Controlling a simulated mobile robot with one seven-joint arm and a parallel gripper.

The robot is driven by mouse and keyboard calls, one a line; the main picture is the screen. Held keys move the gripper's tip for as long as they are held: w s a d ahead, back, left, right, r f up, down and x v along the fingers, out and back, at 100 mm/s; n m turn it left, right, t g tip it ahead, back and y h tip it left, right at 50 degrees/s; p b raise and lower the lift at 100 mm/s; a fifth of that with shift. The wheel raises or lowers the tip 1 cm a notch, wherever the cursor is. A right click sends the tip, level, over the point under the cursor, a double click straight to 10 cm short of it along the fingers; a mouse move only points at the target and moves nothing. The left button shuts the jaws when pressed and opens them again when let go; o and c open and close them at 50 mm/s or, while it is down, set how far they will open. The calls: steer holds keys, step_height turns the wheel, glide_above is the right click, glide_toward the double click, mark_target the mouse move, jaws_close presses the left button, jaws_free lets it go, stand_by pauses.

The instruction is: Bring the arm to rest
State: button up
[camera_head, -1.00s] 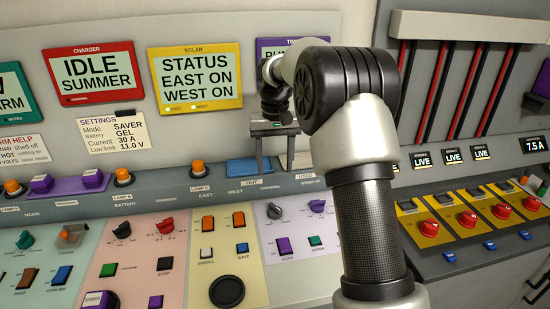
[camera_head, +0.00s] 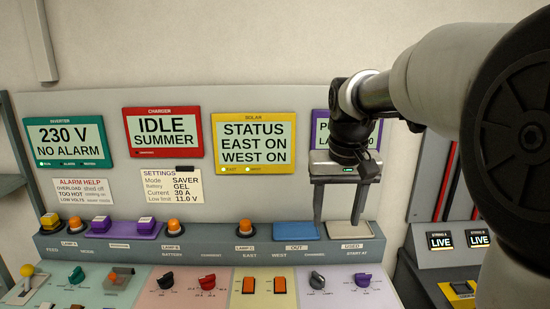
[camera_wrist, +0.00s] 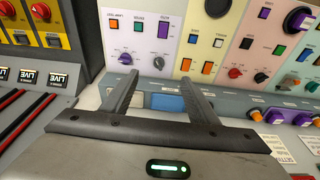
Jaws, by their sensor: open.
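My gripper (camera_head: 341,203) hangs at the right of the console in the head view, in front of the partly hidden purple-framed screen (camera_head: 320,124). Its two fingers point down, apart, with nothing between them. The fingertips are near the grey ledge, around the grey USED tray (camera_head: 349,230); whether they touch it I cannot tell. In the wrist view my gripper (camera_wrist: 163,88) also shows open and empty, with a blue tray (camera_wrist: 168,103) beyond the fingers. My arm covers the right side of the head view.
The blue OUT tray (camera_head: 296,231) lies on the ledge left of my gripper. Lamps, knobs and orange switches (camera_head: 249,285) stand below and left. Screens, such as the yellow-framed solar one (camera_head: 254,144), line the back panel. Live string displays (camera_head: 440,241) are at right.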

steer(key=s+r+t+p, duration=0.1)
steer(key=s+t+p, duration=0.2)
steer(key=s, duration=1.8)
